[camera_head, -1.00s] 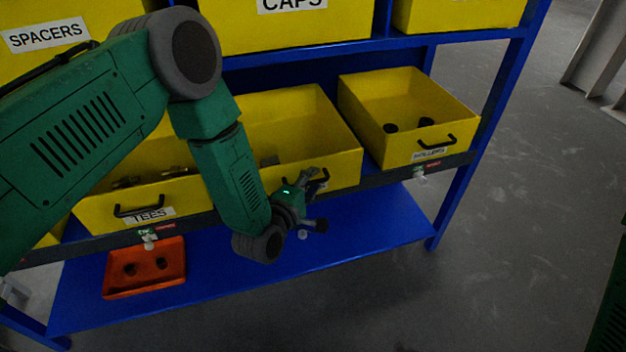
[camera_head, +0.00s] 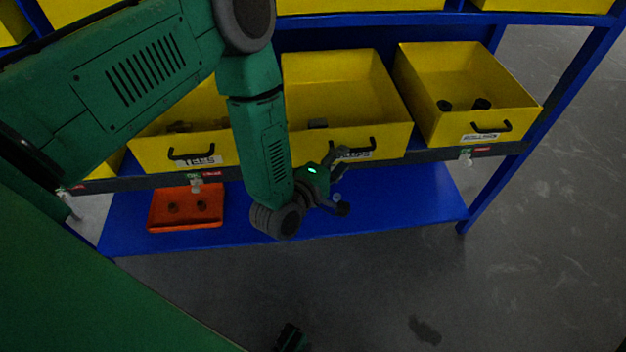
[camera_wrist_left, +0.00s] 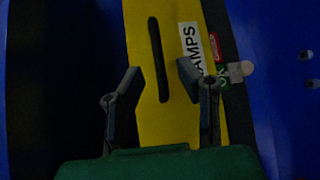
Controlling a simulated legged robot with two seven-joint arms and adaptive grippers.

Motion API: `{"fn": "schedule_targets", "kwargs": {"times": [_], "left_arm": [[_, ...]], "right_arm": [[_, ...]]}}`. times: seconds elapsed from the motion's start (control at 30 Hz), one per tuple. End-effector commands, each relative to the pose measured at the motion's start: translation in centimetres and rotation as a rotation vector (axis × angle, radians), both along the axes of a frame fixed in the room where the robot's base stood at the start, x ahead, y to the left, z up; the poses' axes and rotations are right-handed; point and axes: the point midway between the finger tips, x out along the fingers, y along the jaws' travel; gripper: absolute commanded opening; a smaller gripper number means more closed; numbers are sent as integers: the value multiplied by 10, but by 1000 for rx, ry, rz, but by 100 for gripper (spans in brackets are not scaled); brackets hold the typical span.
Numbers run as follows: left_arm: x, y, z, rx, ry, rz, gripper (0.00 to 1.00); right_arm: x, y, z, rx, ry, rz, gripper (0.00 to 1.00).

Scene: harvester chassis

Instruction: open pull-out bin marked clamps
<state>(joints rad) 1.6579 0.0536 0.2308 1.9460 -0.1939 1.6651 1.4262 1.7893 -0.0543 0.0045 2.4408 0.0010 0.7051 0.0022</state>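The yellow clamps bin (camera_head: 345,85) stands in the middle of the lower row, its front roughly in line with its neighbours. Its black handle (camera_head: 370,143) and white label (camera_head: 352,155) are partly hidden by my left gripper (camera_head: 344,182). In the left wrist view, the label (camera_wrist_left: 188,40) reads "AMPS", the rest being cut off. My left gripper (camera_wrist_left: 160,76) is open and faces the bin front, with the handle (camera_wrist_left: 158,60) running between and beyond its fingers. I cannot tell whether they touch it.
The tees bin (camera_head: 150,150) is left and the rollers bin (camera_head: 455,75) right. An orange tray (camera_head: 187,223) lies on the blue bottom shelf (camera_head: 405,205). A dark rail with tags (camera_head: 430,157) runs below the bins. The floor in front is mostly clear.

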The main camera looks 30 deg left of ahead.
Motion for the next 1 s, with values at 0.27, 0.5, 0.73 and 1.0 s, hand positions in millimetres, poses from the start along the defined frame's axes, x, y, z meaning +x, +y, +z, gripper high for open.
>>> {"fn": "schedule_targets", "kwargs": {"times": [0.27,0.5,0.73,1.0], "left_arm": [[-19,3,4,2,1,0,31],[-36,6,6,1,2,0,31],[-51,10,9,1,1,0,31],[-70,13,11,1,1,0,31]], "right_arm": [[0,0,9,0,0,0,40],[0,0,16,0,0,0,40],[0,0,22,0,0,0,40],[0,0,29,0,0,0,40]]}}
